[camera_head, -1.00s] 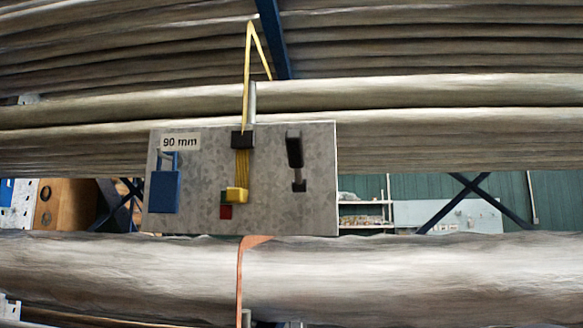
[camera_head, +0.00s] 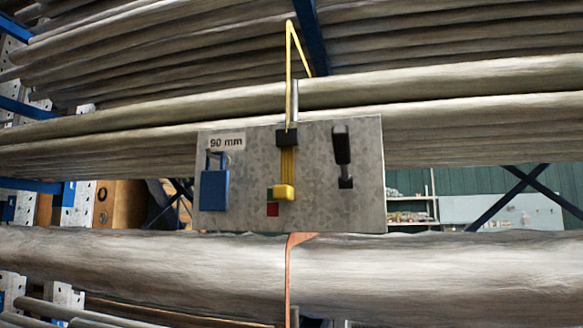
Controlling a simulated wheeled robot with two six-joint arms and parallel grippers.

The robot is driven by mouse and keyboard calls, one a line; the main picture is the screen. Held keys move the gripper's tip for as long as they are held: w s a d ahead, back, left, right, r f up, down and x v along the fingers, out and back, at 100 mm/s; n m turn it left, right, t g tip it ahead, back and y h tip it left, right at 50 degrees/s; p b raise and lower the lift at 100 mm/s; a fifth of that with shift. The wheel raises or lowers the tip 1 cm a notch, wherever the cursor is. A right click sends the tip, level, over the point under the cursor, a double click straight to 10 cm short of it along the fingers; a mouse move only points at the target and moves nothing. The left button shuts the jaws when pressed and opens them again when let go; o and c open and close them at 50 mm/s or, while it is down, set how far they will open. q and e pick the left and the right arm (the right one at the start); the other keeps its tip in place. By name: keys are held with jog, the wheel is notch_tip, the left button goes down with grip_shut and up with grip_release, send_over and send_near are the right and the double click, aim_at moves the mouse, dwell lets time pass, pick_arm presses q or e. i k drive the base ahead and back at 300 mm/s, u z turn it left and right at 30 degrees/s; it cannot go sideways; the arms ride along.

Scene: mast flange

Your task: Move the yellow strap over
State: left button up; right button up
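The yellow strap (camera_head: 289,75) rises from a metal plate (camera_head: 320,195) to a peak above it and folds down to the right, near a blue post. Its lower part (camera_head: 288,165) passes through a black block (camera_head: 287,137) on the plate and ends at a yellow block (camera_head: 284,192). A small red square (camera_head: 272,209) and a dark green patch sit beside that block. An orange strap (camera_head: 289,270) hangs below the plate over the lower roll. Neither gripper is in view.
The plate also bears a blue padlock (camera_head: 214,190), a "90 mm" label (camera_head: 226,142) and a black handle-like part (camera_head: 342,150). Long grey rolls (camera_head: 430,265) run across above and below. Blue rack posts (camera_head: 310,45) stand behind. Shelves (camera_head: 410,205) show at the back right.

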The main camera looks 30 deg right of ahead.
aim_at(284, 192)
jog(key=z, duration=1.65)
jog(key=k, duration=0.5)
jog(key=u, duration=1.25)
